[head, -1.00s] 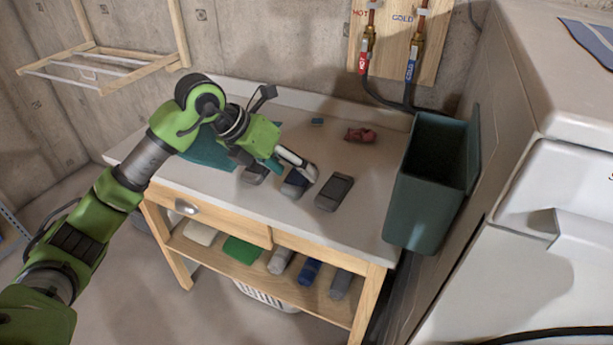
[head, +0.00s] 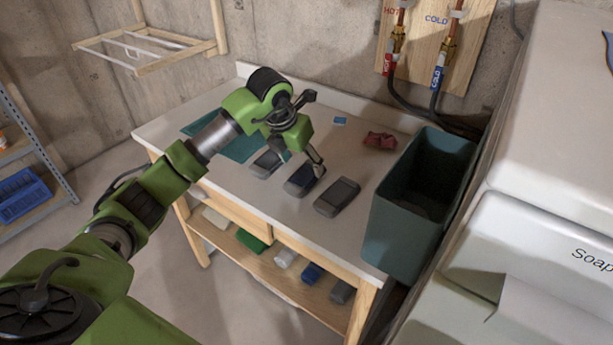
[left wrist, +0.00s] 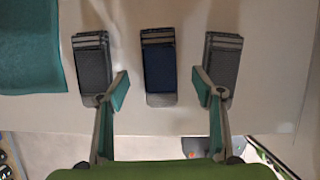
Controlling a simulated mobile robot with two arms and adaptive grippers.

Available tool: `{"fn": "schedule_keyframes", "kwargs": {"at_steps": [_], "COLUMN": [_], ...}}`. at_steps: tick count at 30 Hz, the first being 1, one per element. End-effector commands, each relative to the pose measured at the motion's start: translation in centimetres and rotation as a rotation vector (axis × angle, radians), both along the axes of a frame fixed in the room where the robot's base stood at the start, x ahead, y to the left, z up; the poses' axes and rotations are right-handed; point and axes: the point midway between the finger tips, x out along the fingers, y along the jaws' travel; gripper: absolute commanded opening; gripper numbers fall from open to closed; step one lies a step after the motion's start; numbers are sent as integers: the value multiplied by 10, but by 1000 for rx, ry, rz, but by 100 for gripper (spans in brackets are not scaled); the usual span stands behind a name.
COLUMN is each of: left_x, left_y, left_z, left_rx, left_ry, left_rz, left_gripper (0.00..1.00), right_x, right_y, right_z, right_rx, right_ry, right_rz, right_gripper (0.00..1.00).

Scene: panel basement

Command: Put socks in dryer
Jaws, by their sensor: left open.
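Three folded pairs of socks lie in a row on the white tabletop. The left grey pair (head: 265,164), the navy pair (head: 304,181) and the right grey pair (head: 337,198) are apart from one another. My left gripper (head: 316,168) is open and empty, above the navy pair. In the left wrist view the navy pair (left wrist: 159,66) lies between the open fingers (left wrist: 160,84). The left grey pair (left wrist: 93,64) and right grey pair (left wrist: 222,64) show near the outer sides of the fingers. My right gripper is out of view. No dryer opening shows.
A teal cloth (head: 230,146), a red crumpled item (head: 380,140) and a small blue item (head: 339,121) lie on the table (head: 350,232). A dark green bin (head: 395,235) stands at its right end, beside a white machine (head: 490,255) marked "Soap".

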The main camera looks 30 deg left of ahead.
Motion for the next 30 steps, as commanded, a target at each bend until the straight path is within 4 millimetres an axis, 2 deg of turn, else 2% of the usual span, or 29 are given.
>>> {"fn": "schedule_keyframes", "kwargs": {"at_steps": [3,7,13,21,22,26,27,29,30], "left_x": [2,5,15,17,17,17,17,17,17], "left_y": [-1,-2,-2,-2,-2,-2,-2,-2,-2], "left_z": [-7,-24,-48,-53,-53,-53,-53,-52,-52], "left_rx": [-1,-3,-1,0,0,0,0,0,0], "left_ry": [2,6,1,-1,-1,-1,-1,-1,-1], "left_rz": [0,0,1,-1,-1,-1,-1,-1,-1], "left_gripper": [61,61,61,61,58,25,20,20,17], "right_x": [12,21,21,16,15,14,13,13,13], "right_y": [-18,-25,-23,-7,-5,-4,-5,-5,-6], "right_z": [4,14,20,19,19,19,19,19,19], "right_rx": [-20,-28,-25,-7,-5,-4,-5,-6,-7], "right_ry": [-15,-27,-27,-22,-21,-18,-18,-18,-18], "right_rz": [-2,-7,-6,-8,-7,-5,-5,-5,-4], "right_gripper": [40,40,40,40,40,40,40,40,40]}}
